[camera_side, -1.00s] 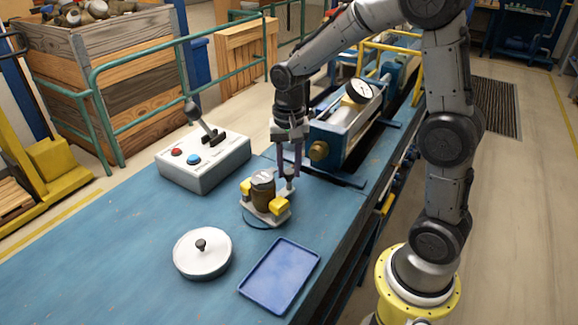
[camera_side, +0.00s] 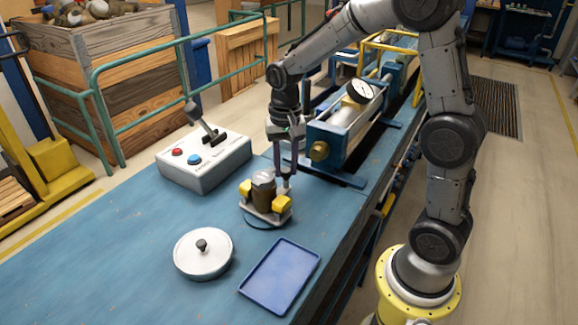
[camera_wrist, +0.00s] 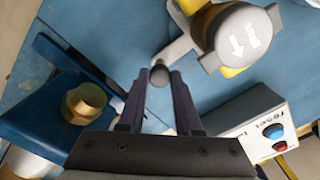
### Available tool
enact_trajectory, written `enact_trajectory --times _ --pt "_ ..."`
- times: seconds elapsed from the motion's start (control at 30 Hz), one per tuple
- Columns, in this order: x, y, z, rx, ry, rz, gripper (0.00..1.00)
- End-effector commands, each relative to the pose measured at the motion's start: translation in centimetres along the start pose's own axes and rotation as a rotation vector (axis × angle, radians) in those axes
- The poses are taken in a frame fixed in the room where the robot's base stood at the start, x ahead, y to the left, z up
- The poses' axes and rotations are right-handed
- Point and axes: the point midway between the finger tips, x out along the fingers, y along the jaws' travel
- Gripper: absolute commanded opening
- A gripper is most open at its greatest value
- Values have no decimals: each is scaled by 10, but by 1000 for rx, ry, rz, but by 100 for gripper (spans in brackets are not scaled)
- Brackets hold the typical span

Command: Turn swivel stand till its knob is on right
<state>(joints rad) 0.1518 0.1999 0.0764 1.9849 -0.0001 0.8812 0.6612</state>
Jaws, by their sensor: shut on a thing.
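The swivel stand (camera_side: 268,217) is a pale base with yellow blocks and a dark brown cylinder on it, on the blue bench.
A control box (camera_side: 205,162) with a lever and red and blue buttons stands to the left. A blue fixture with a brass fitting (camera_side: 319,151) is close on the right. A white round lid (camera_side: 202,257) and a blue tray (camera_side: 280,275) lie in front.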

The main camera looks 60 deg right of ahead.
Motion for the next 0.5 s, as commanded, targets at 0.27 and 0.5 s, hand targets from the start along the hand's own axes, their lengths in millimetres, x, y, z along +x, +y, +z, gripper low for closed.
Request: enact_trajectory --times 0.27,0.5 --pt "-2 -2 -2 -30 3 -2 0" --pt "-1 -2 -2 -29 2 -2 63"
